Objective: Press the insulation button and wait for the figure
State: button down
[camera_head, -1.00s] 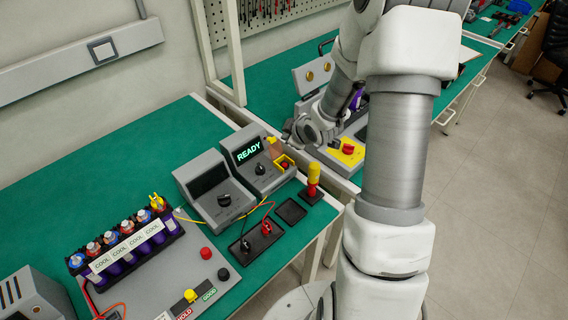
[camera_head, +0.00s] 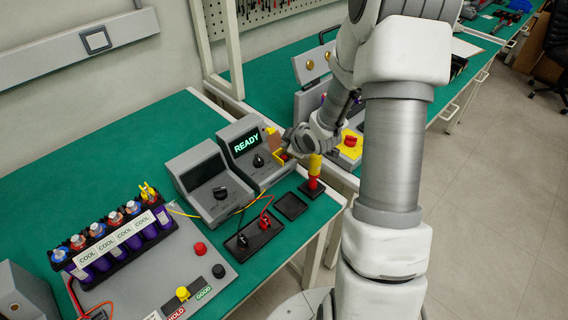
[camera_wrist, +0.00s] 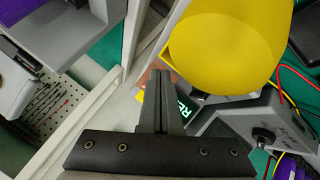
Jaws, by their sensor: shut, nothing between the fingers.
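The grey insulation tester (camera_head: 252,155) stands on the near green bench. Its screen reads READY in green, and part of that screen shows in the wrist view (camera_wrist: 184,108). A small red button (camera_head: 285,156) with a yellow surround sits at the tester's right side, partly covered by my gripper. My gripper (camera_head: 291,149) is shut and empty, with its tips close to the button. I cannot tell whether they touch it. In the wrist view my closed fingers (camera_wrist: 158,75) point toward the tester's side, and the button is not clearly visible there.
A yellow-and-red upright handle (camera_head: 314,168) stands close below my gripper; its yellow end (camera_wrist: 225,40) looms large in the wrist view. A second grey meter (camera_head: 208,182) is left of the tester. Black and red leads reach a dark block (camera_head: 254,238).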

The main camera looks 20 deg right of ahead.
jog(key=shift+f+b, duration=0.5)
jog(key=shift+f, duration=0.4)
jog(key=shift+f, duration=0.1)
dwell(1.2)
jog(key=shift+f+b, duration=0.35)
jog(key=shift+b, duration=0.1)
jog(key=shift+f+b, duration=0.4)
jog(key=shift+b, duration=0.05)
dwell(0.5)
dwell(0.3)
jog(key=shift+r+p, duration=0.65)
jog(key=shift+r, duration=0.2)
jog(key=shift+r, duration=0.1)
jog(key=shift+r+p, duration=2.05)
jog(key=shift+r, duration=0.35)
